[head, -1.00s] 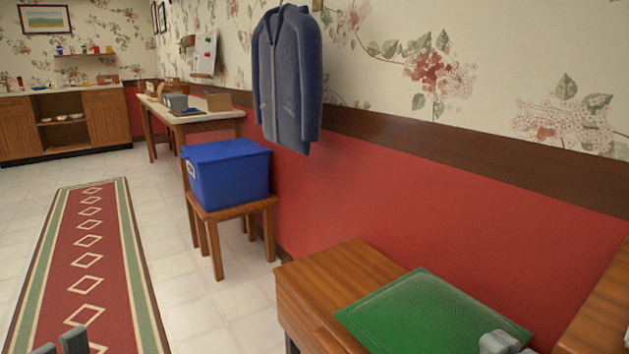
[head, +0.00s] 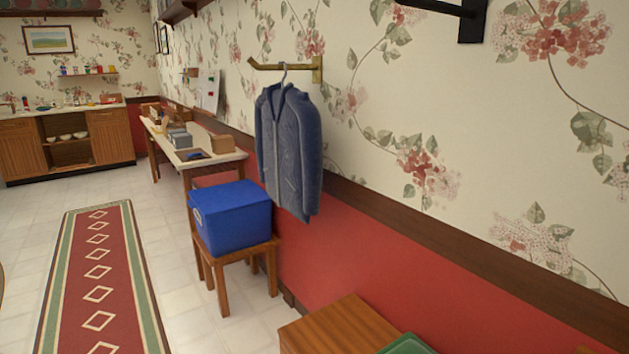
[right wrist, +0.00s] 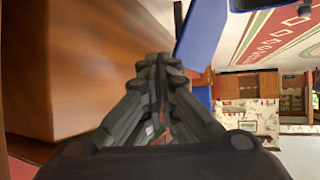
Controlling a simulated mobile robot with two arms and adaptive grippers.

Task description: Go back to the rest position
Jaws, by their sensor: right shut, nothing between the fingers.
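My right gripper (right wrist: 158,75) shows in the right wrist view with its fingers together and nothing between them. It is close to a brown wooden surface on the left of that view, and a blue shape (right wrist: 200,35) lies beyond its fingertips. Neither gripper shows in the head view now.
A wooden cabinet top (head: 340,328) with a green item (head: 408,345) is at the bottom. A blue bin (head: 235,215) sits on a wooden stool (head: 240,262). A blue jacket (head: 288,150) hangs from a wall hook (head: 290,66). The runner rug (head: 100,285) and tiled floor at left are clear.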

